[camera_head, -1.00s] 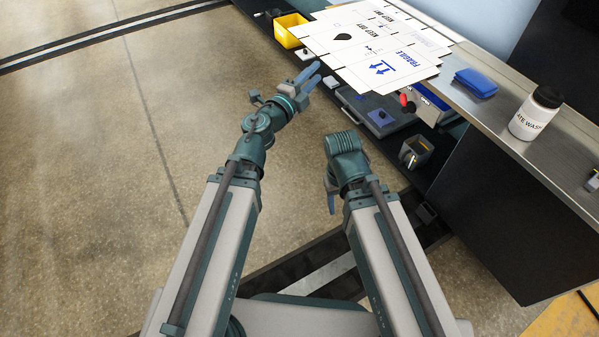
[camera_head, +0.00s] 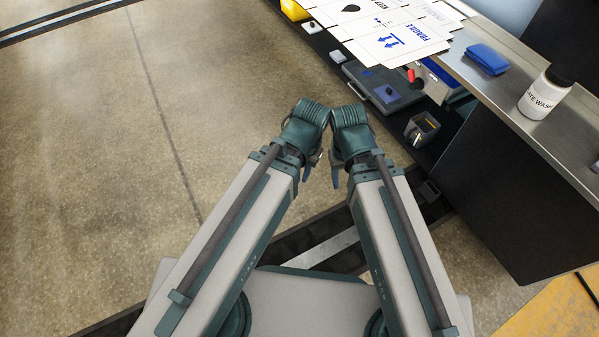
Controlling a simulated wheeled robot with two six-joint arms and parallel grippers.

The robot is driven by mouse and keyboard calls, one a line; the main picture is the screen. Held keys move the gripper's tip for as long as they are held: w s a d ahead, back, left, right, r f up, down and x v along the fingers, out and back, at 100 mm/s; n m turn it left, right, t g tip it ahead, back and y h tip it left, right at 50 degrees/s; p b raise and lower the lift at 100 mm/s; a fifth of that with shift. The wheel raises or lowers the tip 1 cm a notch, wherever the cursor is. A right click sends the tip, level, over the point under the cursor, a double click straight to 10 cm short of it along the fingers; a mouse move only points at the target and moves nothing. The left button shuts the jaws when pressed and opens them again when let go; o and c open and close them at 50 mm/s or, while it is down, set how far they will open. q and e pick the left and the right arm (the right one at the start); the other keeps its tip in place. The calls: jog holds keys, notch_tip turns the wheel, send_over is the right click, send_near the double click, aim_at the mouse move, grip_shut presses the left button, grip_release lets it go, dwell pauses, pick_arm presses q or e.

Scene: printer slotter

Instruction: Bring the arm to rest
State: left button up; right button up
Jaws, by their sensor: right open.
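Both of my arms are folded close together at the picture's middle. My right gripper (camera_head: 335,176) hangs below its teal wrist, and only a small blue-grey finger part shows. It is open and nothing shows in it. My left gripper (camera_head: 308,172) is tucked under its own wrist, beside the right one. Most of it is hidden, so I cannot tell whether its fingers are open or shut. The two wrists are very close; I cannot tell if they touch.
A steel-topped counter (camera_head: 520,85) runs along the right, with flat white printed cardboard (camera_head: 400,42), a blue pad (camera_head: 487,59) and a white bottle (camera_head: 545,95). Below are a grey case (camera_head: 372,92), a small grey bin (camera_head: 422,129) and a yellow bin (camera_head: 294,10). The floor at left is clear.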

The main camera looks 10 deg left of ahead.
pick_arm(q)
jog(key=shift+s+d, duration=0.1)
jog(key=shift+s, duration=0.2)
notch_tip(320, 180, up, 29)
jog(key=p, duration=2.9)
